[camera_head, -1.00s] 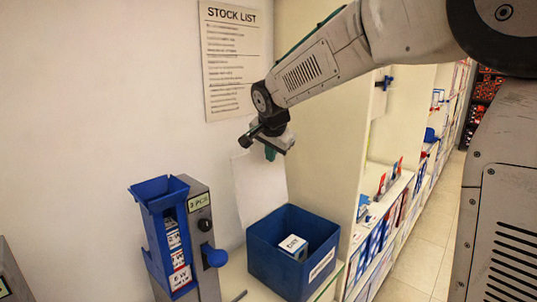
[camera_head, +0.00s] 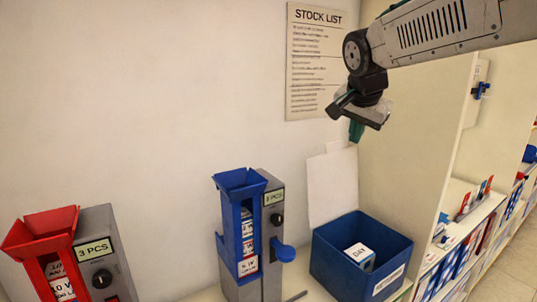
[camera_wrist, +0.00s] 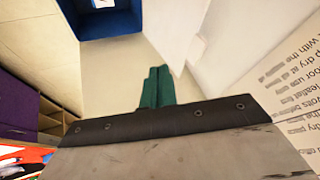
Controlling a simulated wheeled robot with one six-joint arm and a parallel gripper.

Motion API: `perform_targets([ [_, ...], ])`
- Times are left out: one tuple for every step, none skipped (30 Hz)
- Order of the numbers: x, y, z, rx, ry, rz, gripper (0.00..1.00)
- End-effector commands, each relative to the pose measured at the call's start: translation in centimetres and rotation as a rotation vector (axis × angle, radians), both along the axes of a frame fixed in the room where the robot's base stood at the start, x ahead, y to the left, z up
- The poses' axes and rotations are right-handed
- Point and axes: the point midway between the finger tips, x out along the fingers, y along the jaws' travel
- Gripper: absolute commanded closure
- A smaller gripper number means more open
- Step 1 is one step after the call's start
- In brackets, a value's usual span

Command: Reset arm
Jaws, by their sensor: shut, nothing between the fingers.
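My gripper (camera_head: 356,131) hangs in the air at the upper right of the head view, in front of the wall and above the blue bin. Its green fingers (camera_wrist: 158,87) are together and empty in the wrist view. My arm reaches in from the upper right corner. Nothing touches the fingers.
A blue bin (camera_head: 335,268) holds a white box (camera_head: 360,254). A blue dispenser (camera_head: 238,225) and a red dispenser (camera_head: 40,240) stand to its left, both with boxes stacked inside. A stock list (camera_head: 305,60) hangs on the wall. Shelves (camera_head: 475,225) with goods are at right.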

Motion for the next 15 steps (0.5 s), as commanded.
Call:
perform_targets([
  [-0.8, 0.1, -1.4, -0.028, 0.053, 0.055, 1.0],
  [-1.6, 0.1, -2.4, -0.048, 0.089, 0.097, 1.0],
  [-3.1, 0.1, -3.4, -0.07, 0.137, 0.156, 1.0],
  [-4.4, 0.0, -4.2, -0.086, 0.173, 0.205, 1.0],
  [-5.8, -0.1, -5.0, -0.101, 0.211, 0.254, 1.0],
  [-8.0, -0.2, -5.9, -0.116, 0.258, 0.321, 1.0],
  [-9.6, -0.3, -6.6, -0.126, 0.29, 0.37, 1.0],
  [-11.3, -0.4, -7.3, -0.132, 0.321, 0.417, 1.0],
  [-13.6, -0.6, -8.2, -0.14, 0.36, 0.481, 1.0],
  [-15.5, -0.7, -8.9, -0.141, 0.387, 0.529, 1.0],
  [-17.4, -0.8, -9.6, -0.144, 0.414, 0.578, 1.0],
  [-20.0, -0.9, -10.5, -0.142, 0.444, 0.639, 1.0],
  [-21.9, -0.9, -11.2, -0.14, 0.464, 0.682, 1.0],
  [-23.6, -1.0, -11.9, -0.136, 0.479, 0.722, 1.0],
  [-25.9, -1.0, -12.7, -0.13, 0.496, 0.767, 1.0],
])
